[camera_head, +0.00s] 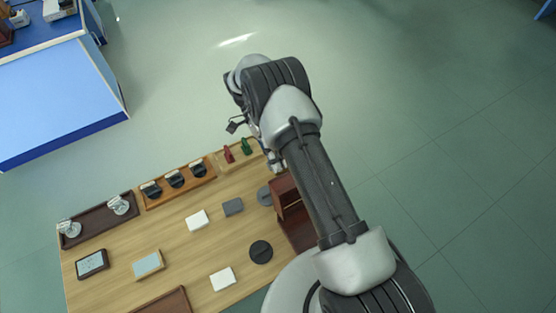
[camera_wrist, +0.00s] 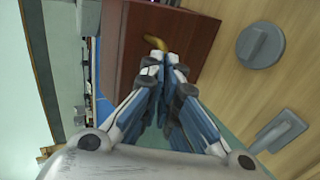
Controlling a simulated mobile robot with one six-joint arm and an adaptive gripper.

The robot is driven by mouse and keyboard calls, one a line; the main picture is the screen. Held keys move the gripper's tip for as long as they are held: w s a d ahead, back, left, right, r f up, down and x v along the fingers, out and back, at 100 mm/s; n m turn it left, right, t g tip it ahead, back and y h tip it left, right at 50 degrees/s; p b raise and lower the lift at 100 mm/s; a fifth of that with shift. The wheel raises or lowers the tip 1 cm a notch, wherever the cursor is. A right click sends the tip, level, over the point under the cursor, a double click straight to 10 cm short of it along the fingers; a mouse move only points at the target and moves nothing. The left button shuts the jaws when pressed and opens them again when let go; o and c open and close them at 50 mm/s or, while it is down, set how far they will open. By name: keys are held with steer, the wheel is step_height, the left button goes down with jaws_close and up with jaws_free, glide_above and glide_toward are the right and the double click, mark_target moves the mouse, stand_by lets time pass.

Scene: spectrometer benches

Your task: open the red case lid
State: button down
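The red case (camera_head: 297,229) is a dark red-brown box at the right edge of the wooden table, partly hidden behind my arm in the head view. In the wrist view its red-brown face (camera_wrist: 200,42) fills the upper middle, with a small curved brass-yellow handle (camera_wrist: 155,43) on it. My gripper (camera_wrist: 165,62) has its fingertips close together just below the handle in the picture. Nothing shows between the fingers, and I cannot tell whether they touch the case. In the head view, my gripper (camera_head: 274,163) is mostly hidden by my arm.
The wooden table (camera_head: 190,245) holds dark discs (camera_head: 261,252), white blocks (camera_head: 197,220), a grey block (camera_head: 233,207), and trays (camera_head: 179,185) along its far edge. Red and green pieces (camera_head: 246,147) stand near the case. Open floor lies beyond; a blue bench (camera_head: 55,100) is upper left.

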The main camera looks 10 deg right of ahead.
steer(key=c, duration=2.3)
jaws_free()
steer(key=shift+s+d+f, duration=0.1)
steer(key=shift+s+f, duration=0.2)
steer(key=shift+f, duration=0.25)
steer(key=shift+s+d+f, duration=0.1)
steer(key=shift+s+f, duration=0.2)
steer(key=shift+f, duration=0.2)
steer(key=o, duration=0.7)
steer(key=shift+s+d+r, duration=0.1)
steer(key=shift+s, duration=0.2)
steer(key=shift+o, duration=0.6)
steer(key=shift+w, duration=0.1)
steer(key=shift+r, duration=0.15)
steer(key=shift+c, duration=0.4)
